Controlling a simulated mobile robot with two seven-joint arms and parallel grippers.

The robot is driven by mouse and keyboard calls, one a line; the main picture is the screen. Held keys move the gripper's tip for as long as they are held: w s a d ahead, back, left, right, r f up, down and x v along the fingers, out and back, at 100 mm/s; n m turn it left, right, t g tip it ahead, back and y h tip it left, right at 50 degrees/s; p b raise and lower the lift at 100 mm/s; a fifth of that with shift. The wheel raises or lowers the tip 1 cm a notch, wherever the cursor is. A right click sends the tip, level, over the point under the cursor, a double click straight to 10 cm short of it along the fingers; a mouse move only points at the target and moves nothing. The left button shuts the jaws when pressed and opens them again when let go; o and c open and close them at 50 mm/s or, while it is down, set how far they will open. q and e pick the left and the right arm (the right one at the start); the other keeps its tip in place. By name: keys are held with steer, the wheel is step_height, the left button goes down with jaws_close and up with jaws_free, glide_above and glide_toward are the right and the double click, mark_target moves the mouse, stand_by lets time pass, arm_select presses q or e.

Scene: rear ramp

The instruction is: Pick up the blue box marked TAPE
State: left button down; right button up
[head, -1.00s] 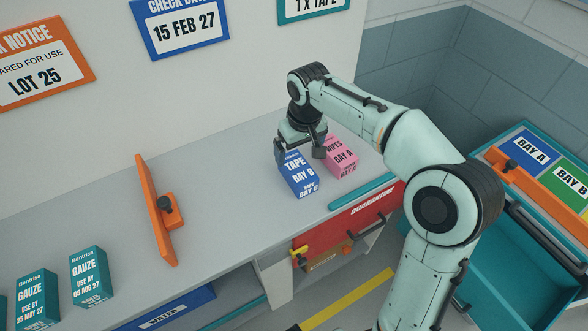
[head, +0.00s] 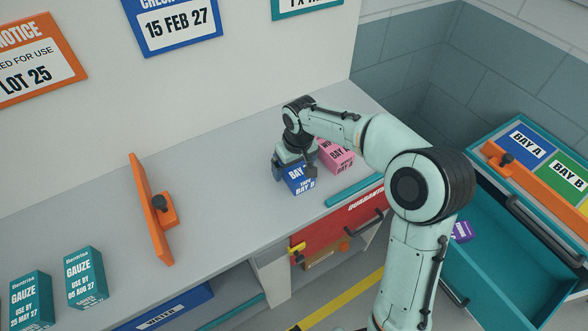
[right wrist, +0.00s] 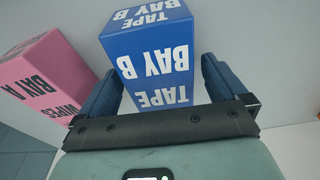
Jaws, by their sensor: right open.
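The blue box marked TAPE, BAY B (head: 298,181) stands on the grey counter (head: 235,205). In the right wrist view the same box (right wrist: 150,55) fills the upper middle. My right gripper (head: 293,165) is over the box, its upper part hidden by the gripper in the head view. In the right wrist view my gripper (right wrist: 158,88) is open, with one finger on each side of the box; whether the fingers touch it I cannot tell. My left gripper is not in view.
A pink WIPES box, BAY A (head: 339,158), stands close beside the blue box. An orange divider (head: 150,210) and teal GAUZE boxes (head: 84,279) are to the left. A red drawer (head: 335,235) lies below; a teal open drawer (head: 490,270) is at right.

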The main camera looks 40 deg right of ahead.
steer(key=c, duration=1.2)
steer(key=shift+r, duration=0.1)
